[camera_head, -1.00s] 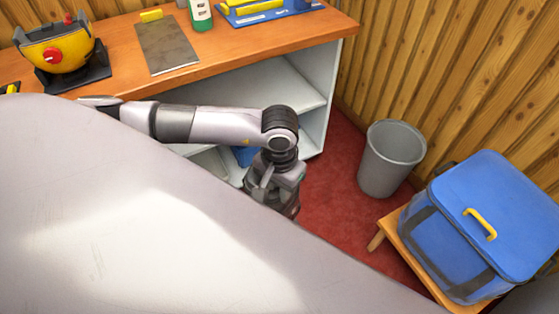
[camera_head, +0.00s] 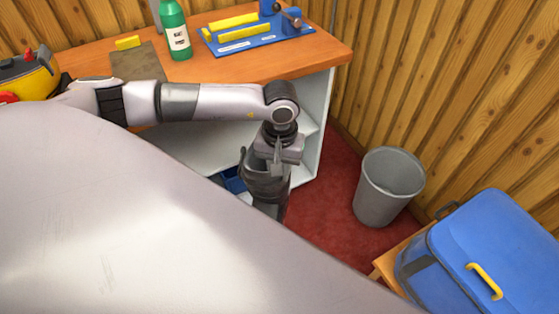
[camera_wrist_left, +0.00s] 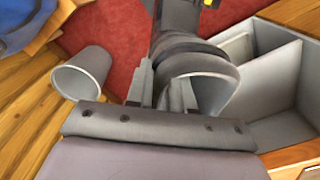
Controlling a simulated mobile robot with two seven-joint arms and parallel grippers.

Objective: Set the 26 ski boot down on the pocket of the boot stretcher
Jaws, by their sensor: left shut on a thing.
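The dark grey ski boot (camera_head: 264,188) hangs below my left gripper (camera_head: 277,160), beside the open shelves of the bench and above the red floor. In the left wrist view, my left gripper (camera_wrist_left: 163,88) is shut on the boot's cuff (camera_wrist_left: 198,66), whose curved opening faces the camera. The boot's lower part is largely hidden, and no size number is readable. A blue plate with yellow bars (camera_head: 258,42) lies on the bench top; I cannot tell whether it is the boot stretcher. My right gripper is not in view.
The wooden bench (camera_head: 305,58) carries a green bottle (camera_head: 175,30), a grey plate (camera_head: 138,62) and a yellow device (camera_head: 32,75). My own pale body covers the lower left.

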